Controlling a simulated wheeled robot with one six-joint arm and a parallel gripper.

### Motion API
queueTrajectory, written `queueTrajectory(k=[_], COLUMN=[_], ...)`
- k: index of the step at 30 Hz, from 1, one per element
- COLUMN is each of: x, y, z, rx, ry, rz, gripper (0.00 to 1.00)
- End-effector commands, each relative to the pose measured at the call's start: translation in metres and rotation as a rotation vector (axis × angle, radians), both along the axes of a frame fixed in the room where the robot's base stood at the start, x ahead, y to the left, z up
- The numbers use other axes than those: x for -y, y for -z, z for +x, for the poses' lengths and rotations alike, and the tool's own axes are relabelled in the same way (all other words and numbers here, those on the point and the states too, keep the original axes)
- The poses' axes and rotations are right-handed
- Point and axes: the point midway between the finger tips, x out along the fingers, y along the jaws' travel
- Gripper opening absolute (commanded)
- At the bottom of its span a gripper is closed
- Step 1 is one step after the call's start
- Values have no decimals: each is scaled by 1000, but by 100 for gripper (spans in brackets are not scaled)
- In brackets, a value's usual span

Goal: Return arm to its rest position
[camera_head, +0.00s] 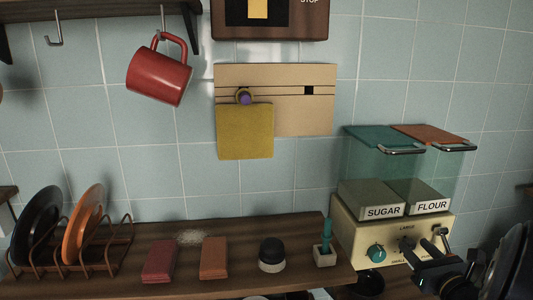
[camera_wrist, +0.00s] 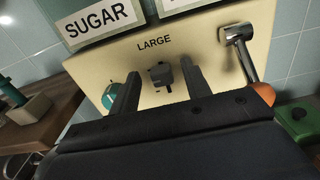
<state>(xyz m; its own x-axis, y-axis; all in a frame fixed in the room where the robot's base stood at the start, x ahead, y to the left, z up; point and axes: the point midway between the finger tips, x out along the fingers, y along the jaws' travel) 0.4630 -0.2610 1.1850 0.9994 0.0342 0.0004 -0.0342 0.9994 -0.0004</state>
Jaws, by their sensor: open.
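My gripper (camera_head: 432,254) is at the lower right of the head view, in front of the cream dispenser (camera_head: 348,222) with the SUGAR and FLOUR labels. In the wrist view my gripper (camera_wrist: 158,85) shows two dark fingers spread apart, with nothing held between them. A black knob (camera_wrist: 161,74) under the word LARGE shows between the fingers; I cannot tell whether they touch it. A teal knob (camera_wrist: 110,95) is left of the fingers, and a metal lever (camera_wrist: 240,50) is to the right. My arm hides part of the dispenser's front in the head view.
A wooden shelf (camera_head: 190,275) holds a rack (camera_head: 105,262) with plates, red and orange blocks, a dark-topped jar (camera_head: 271,254) and a small holder (camera_head: 324,256). A red mug (camera_head: 160,75) hangs above. A yellow cloth (camera_head: 246,132) hangs on the wall board.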

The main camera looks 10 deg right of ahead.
Motion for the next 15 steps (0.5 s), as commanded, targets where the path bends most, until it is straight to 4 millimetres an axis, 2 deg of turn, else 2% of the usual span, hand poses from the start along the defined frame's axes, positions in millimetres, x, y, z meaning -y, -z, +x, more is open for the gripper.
queueTrajectory(k=[3, 7, 15], x=[-2, -1, -1], y=[-1, 15, 19], z=[17, 16, 16], rx=[-1, -1, -1], ry=[-3, 0, 0], rz=[2, 1, 1], gripper=[45, 45, 45])
